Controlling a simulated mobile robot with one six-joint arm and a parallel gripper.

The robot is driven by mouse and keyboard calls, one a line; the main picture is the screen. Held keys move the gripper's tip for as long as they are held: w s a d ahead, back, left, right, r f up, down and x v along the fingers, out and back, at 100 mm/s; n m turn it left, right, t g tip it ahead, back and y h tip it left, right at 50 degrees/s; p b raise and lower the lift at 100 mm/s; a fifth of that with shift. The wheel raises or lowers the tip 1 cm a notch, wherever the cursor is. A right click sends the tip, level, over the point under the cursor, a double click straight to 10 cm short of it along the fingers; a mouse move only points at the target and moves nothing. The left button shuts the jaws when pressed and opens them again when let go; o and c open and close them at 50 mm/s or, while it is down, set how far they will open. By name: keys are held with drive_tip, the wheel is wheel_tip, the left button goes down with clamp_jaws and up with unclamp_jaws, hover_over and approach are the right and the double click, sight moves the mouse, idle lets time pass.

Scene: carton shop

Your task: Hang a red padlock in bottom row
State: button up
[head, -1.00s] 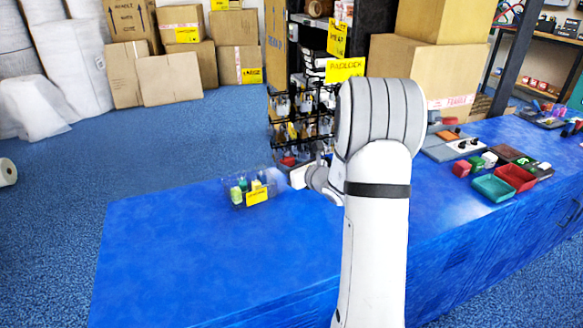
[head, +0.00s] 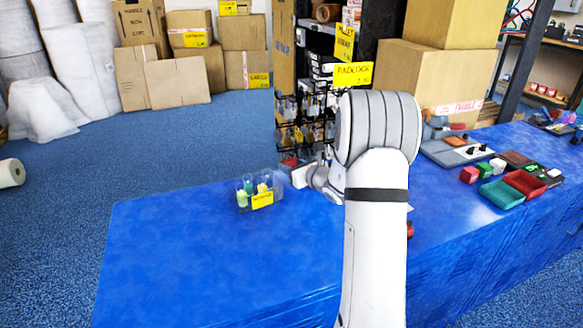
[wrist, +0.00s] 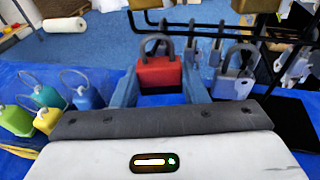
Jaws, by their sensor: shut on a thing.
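In the wrist view, a red padlock (wrist: 160,73) sits upright between the two fingers of my gripper (wrist: 160,88), which is shut on it. Its grey shackle stands up close to a black rack bar (wrist: 215,28); I cannot tell whether it is around a hook. Grey padlocks (wrist: 234,85) hang just to the right. In the head view, my gripper (head: 299,178) is low at the front of the padlock rack (head: 303,132), partly hidden by my arm. The yellow padlock sign (head: 353,75) is above the rack.
A clear bin (head: 243,207) with green and yellow padlocks stands left of my gripper, and they show in the wrist view (wrist: 48,97). The blue table's front left is clear.

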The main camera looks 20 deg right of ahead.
idle(0.3)
drive_tip(key=o, duration=1)
drive_tip(key=shift+c, duration=0.2)
drive_tip(key=p+v, duration=0.1)
drive_tip(key=v, duration=0.6)
drive_tip(key=shift+s+d+r, duration=0.1)
drive_tip(key=shift+s+d, duration=0.05)
drive_tip(key=shift+s, duration=0.25)
drive_tip(key=s+a+r+n+g+y+p, duration=0.2)
drive_tip(key=s+a+r+n+g+p, duration=0.3)
drive_tip(key=s+a+r+n, duration=0.35)
drive_tip(key=s+a+r+n+g+y+p, duration=0.3)
drive_tip(key=s+a+r+n+g+p, duration=0.2)
drive_tip(key=s+a+n, duration=0.5)
drive_tip(key=s+d+r+n+g+h+p, duration=0.1)
drive_tip(key=s+r+n+h+p, duration=0.3)
drive_tip(key=s+n+p, duration=0.1)
drive_tip(key=s+d+r+n+g+h+p, duration=0.1)
drive_tip(key=s+r+n+h+p, duration=0.3)
drive_tip(key=s+n, duration=0.4)
drive_tip(key=shift+s+r+n+g+h+p, duration=0.2)
drive_tip(key=shift+r+n+g+h+p, duration=0.15)
drive_tip(key=shift+r+n+h, duration=0.4)
